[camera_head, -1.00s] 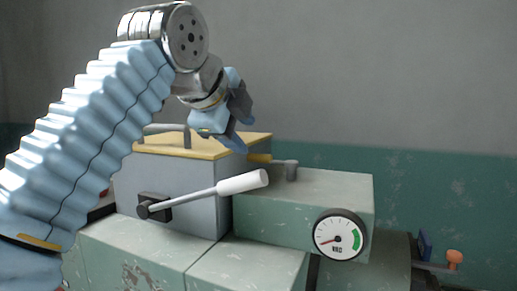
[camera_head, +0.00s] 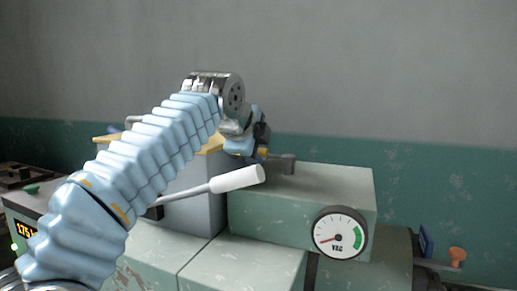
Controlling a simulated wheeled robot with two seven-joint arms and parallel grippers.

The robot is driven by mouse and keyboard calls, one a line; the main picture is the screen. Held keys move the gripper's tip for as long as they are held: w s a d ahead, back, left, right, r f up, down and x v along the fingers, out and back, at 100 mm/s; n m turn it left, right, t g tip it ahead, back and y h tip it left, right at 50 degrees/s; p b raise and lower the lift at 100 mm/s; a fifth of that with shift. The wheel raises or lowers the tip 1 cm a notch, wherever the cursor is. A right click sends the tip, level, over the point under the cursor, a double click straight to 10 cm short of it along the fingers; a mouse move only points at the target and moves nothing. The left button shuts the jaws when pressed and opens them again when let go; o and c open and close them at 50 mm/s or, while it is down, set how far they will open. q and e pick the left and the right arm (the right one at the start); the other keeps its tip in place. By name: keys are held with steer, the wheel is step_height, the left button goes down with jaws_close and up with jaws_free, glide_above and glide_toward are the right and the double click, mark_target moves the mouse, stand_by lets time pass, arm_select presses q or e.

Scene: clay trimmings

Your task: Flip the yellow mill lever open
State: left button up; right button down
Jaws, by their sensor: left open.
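A small yellow piece (camera_head: 263,152), which looks like the grip of the yellow mill lever, shows at the back of the green machine block, joined to a short grey arm and post (camera_head: 289,163). My left gripper (camera_head: 248,147) is open beside the yellow piece, on its left. The gripper hides part of the lever, and I cannot tell whether they touch. The grey box with a yellow lid (camera_head: 210,205) stands left of the block, mostly behind my left arm. My right gripper is not in view.
A lever with a white handle (camera_head: 237,179) sticks out in front of the grey box, below my gripper. A round gauge (camera_head: 340,234) is on the green block's (camera_head: 275,215) front. A device with a lit display (camera_head: 26,230) is at left.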

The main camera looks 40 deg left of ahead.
arm_select(q)
steer(key=shift+w, duration=0.15)
steer(key=shift+c, duration=0.5)
jaws_close()
